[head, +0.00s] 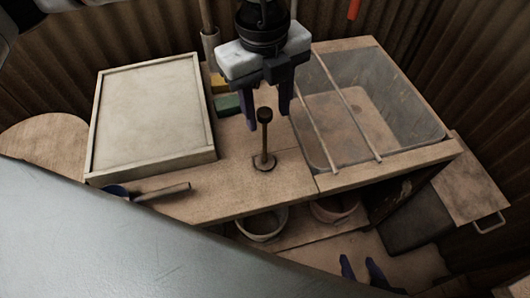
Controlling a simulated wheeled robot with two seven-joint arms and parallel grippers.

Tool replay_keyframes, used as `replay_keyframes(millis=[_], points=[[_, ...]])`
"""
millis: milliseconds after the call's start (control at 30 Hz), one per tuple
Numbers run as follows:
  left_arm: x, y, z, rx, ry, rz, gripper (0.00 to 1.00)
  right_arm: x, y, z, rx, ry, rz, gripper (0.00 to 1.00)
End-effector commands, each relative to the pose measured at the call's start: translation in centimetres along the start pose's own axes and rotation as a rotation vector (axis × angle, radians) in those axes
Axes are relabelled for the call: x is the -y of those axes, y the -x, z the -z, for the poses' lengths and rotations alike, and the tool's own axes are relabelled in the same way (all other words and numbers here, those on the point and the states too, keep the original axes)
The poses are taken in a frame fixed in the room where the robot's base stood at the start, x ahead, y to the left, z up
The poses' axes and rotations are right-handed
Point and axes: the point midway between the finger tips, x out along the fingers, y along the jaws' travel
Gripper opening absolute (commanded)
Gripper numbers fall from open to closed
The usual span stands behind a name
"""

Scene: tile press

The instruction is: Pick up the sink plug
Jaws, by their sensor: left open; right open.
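The sink plug appears to be the upright dark rod (264,142) with a round knob on top and a small disc at its foot, standing on the wooden counter. My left gripper (268,119) points down at the top middle of the head view. Its two purple fingers are open, and the knob shows between their tips. I see no contact, and the depth between fingers and knob is hard to judge. My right gripper (362,276) is at the bottom edge, low in front of the counter, with purple fingers apart and nothing between them.
A framed pale board (146,113) lies on the counter's left. A scoop-like tool (160,192) lies in front of it. Green (228,104) and yellow (219,83) blocks sit behind. A sunken basin (395,112) with two rods across is right. Bowls (262,226) stand below.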

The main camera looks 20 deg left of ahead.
Motion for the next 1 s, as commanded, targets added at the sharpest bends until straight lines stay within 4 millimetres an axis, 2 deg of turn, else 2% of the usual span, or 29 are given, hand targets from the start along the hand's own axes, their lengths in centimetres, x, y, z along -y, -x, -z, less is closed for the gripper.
replay_keyframes(millis=[400, 667, 733, 933, 1000], points=[[-0.6, -5.0, -0.1, -0.002, -0.002, -0.001, 0.44, -0.1, 0.5, 0.0, 0.008, -0.003, -0.003, 0.44], [-0.6, -5.4, 0.0, -0.003, -0.002, 0.001, 0.44, -0.3, 0.5, -0.1, 0.009, -0.004, -0.005, 0.44], [-0.6, -5.4, 0.0, -0.003, -0.002, 0.001, 0.38, -0.3, 0.5, 0.0, 0.008, -0.003, -0.005, 0.44], [-0.6, -5.4, 0.0, -0.002, -0.002, 0.001, 0.04, -0.3, 0.5, 0.2, 0.004, -0.003, -0.005, 0.44], [-0.6, -5.4, -0.1, -0.002, -0.002, 0.001, 0.0, -0.3, 0.5, 0.3, 0.002, -0.003, -0.005, 0.44]])
